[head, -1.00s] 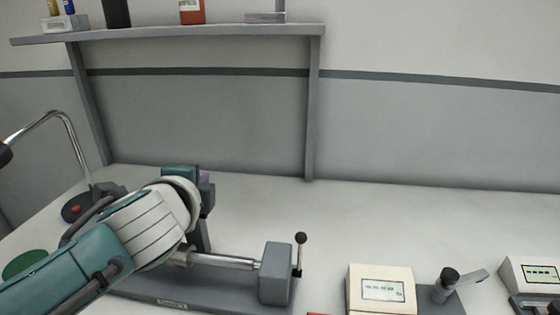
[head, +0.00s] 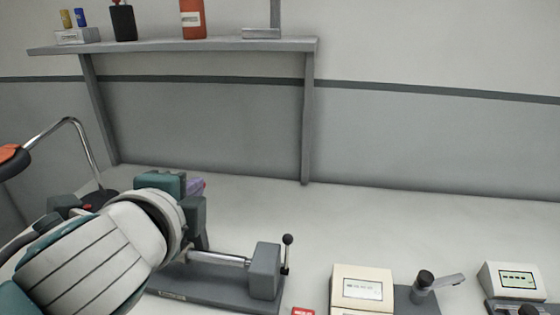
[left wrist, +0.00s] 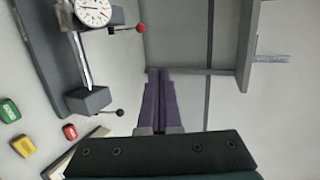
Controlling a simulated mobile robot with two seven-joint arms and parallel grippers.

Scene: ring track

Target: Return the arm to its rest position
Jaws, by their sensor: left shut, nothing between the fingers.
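My left arm comes in from the lower left of the head view. Its gripper (head: 197,186) shows as a small bit of purple finger beyond the teal and white wrist, above the bench. In the left wrist view the two purple fingers (left wrist: 160,90) lie together, with nothing between them, pointing toward the back wall. The wrist hides part of the bench fixture behind it. My right gripper is in neither view.
A grey bench fixture (head: 265,272) with a rod and black-knobbed lever stands right of my wrist. Its dial gauge (left wrist: 93,11) shows in the wrist view. A cream display box (head: 348,289) stands further right. A shelf (head: 180,46) crosses the back wall; the bench's back right is clear.

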